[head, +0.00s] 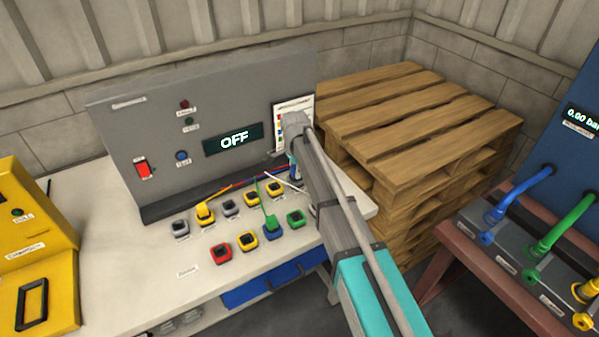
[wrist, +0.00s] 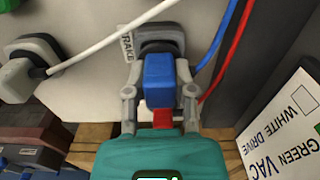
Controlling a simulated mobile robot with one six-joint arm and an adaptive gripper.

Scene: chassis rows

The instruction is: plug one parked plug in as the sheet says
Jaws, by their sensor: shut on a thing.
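My gripper (wrist: 160,92) is shut on a blue plug (wrist: 158,80), with one finger on each side. In the wrist view the plug overlaps a dark round-cornered socket (wrist: 153,33); I cannot tell whether it is seated there. A red piece (wrist: 163,119) shows between plug and palm. In the head view my gripper (head: 291,155) is at the right end of the bench, before the grey panel. The printed sheet (head: 281,107) is on that panel; in the wrist view the sheet (wrist: 285,125) reads "WHITE DRIVE" and "GREEN VAC".
Two rows of coloured sockets lie on the bench (head: 130,215); a green lead (head: 265,200) rises from the blue socket (head: 271,231). A grey plug with a white cable (wrist: 110,40) sits at left. Blue and red cables (wrist: 225,55) run close right. Pallets (head: 410,120) stand behind.

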